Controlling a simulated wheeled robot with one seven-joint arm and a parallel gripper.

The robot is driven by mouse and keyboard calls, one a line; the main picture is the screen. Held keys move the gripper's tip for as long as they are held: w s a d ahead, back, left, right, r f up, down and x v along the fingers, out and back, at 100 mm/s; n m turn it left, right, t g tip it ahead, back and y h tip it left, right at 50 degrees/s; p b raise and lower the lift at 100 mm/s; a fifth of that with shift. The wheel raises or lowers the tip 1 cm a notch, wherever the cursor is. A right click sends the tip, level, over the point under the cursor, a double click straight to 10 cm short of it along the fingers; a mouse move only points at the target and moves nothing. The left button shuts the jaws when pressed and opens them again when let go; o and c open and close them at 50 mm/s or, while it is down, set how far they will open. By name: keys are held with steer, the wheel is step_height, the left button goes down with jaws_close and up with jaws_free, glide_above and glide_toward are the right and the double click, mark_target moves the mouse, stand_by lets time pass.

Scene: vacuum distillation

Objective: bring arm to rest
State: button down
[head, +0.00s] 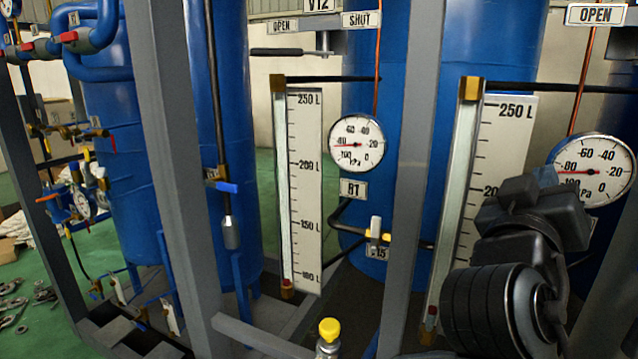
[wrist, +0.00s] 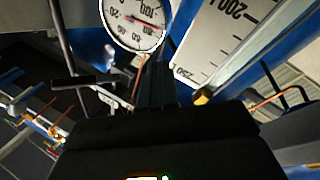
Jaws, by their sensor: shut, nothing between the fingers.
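My arm is in the lower right of the head view, with a dark ribbed joint and a dark block in front of the right-hand level scale and the right dial gauge. Which part there is the gripper is hard to tell. In the wrist view, my gripper (wrist: 157,82) is a dark body across the bottom with narrow fingers pointing up the picture. The fingers are together and hold nothing. A white dial gauge (wrist: 135,18) and a level scale (wrist: 215,45) show upside down beyond the fingers.
Blue tanks (head: 180,150) stand behind grey frame posts (head: 176,180). A level scale (head: 305,190), a dial gauge (head: 357,143) and a yellow-capped fitting (head: 329,330) are left of my arm. A black-handled valve lever (head: 290,52) is above. Green floor with loose tools (head: 25,310) lies far left.

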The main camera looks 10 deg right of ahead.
steer(key=s+a+f+n+t+y, duration=0.1)
steer(key=s+a+f+n+y, duration=0.2)
steer(key=f, duration=0.4)
steer(key=s+a+f+n+t+y+p, duration=0.1)
steer(key=s+a+f+n+y, duration=0.15)
steer(key=s+f+y, duration=0.45)
steer(key=s+a+f+n+t+y, duration=0.1)
steer(key=a+f+n+t+y, duration=0.2)
steer(key=f, duration=0.5)
steer(key=s+a+m+g+y+p, duration=0.1)
steer(key=s+m, duration=0.1)
steer(key=s, duration=1)
steer(key=s+a+f+m+g+y, duration=0.1)
steer(key=s+a+m+g+y, duration=0.1)
steer(key=s, duration=1.1)
steer(key=shift+a+f+y+p, duration=0.25)
steer(key=shift+f+y+p, duration=0.05)
steer(key=shift+p, duration=0.1)
